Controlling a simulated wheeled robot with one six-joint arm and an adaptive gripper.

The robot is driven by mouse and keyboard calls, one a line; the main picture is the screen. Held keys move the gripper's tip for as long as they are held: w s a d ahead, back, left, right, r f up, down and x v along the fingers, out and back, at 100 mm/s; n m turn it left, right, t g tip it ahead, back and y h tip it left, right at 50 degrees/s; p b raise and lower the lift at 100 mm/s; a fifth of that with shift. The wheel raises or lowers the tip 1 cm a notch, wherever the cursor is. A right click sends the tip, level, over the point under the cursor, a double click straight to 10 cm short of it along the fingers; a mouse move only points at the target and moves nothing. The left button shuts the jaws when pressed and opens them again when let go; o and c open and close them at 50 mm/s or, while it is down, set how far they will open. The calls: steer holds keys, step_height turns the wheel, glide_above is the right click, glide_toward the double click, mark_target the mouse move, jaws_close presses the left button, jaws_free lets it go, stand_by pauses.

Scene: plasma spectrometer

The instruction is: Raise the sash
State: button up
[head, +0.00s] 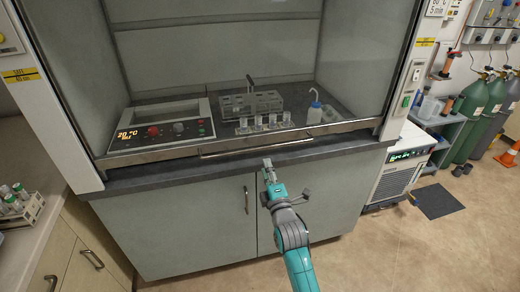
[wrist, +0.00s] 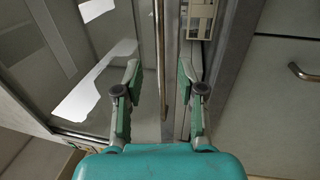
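The glass sash (head: 215,60) of the fume hood is down, with its lower edge close above the dark front sill. A thin horizontal bar handle (head: 257,147) runs along that lower edge. My gripper (head: 268,165) is in front of the sill, a little below the handle's middle. In the wrist view my gripper (wrist: 159,75) is open and empty. The handle (wrist: 161,50) appears there as an upright bar between the two fingers, seemingly beyond their tips. No contact shows. The sash glass (wrist: 85,60) fills the left of that view.
Behind the glass are a hotplate-like unit (head: 160,132), a rack (head: 250,104), several small vessels and a wash bottle (head: 314,112). Cabinet doors (head: 190,225) are below the sill. A chiller (head: 398,170) and gas cylinders (head: 480,115) stand at right. Floor is open at lower right.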

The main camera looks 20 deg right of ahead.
mark_target(260, 149)
steer(key=w, duration=0.3)
steer(key=w+r, duration=0.1)
steer(key=w, duration=0.5)
steer(key=shift+r, duration=0.4)
jaws_close()
